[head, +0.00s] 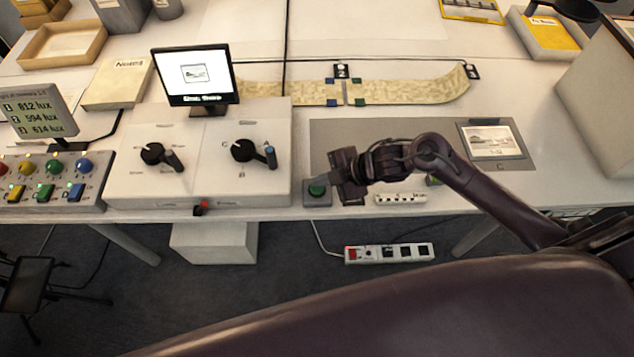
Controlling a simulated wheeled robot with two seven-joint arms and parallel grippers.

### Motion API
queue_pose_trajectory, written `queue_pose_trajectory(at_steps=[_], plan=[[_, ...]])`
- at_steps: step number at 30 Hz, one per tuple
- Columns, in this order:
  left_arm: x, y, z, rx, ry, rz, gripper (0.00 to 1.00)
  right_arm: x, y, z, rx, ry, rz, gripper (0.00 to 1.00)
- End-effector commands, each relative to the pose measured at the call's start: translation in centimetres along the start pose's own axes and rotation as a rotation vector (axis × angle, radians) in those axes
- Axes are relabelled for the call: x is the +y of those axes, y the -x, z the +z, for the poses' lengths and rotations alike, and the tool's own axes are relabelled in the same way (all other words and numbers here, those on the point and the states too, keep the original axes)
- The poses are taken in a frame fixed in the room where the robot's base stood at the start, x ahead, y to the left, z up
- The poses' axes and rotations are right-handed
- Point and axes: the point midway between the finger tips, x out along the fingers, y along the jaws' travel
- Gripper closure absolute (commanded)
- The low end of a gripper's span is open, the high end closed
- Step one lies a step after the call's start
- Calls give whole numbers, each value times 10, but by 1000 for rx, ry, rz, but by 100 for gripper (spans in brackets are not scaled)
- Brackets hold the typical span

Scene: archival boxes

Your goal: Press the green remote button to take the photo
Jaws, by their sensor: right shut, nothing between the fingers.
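The green remote button (317,190) is a round green cap on a small grey box at the front edge of the table, in the middle of the head view. My right gripper (338,180) is shut and empty. Its tip is just right of the green cap and over the box's right side. I cannot tell whether it touches the button. A small monitor (194,74) on the white control box shows a picture with a line of text under it. My left gripper is not in view.
A white control box (240,185) with two black knobs stands left of the button. A panel of coloured buttons (50,180) is at far left. A grey mat (335,135) holds a framed picture (491,141) on the right. A yellowed strip (410,91) lies behind. A power strip (389,253) is below the table.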

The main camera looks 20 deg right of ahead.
Motion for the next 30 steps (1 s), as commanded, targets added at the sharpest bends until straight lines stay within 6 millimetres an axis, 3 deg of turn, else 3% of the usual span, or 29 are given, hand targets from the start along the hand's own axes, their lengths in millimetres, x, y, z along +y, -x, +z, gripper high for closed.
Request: queue_pose_trajectory(at_steps=[16,30], plan=[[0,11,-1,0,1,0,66,7,8,-6,1,1,2,100],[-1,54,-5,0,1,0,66,30,40,-29,1,2,2,100]])
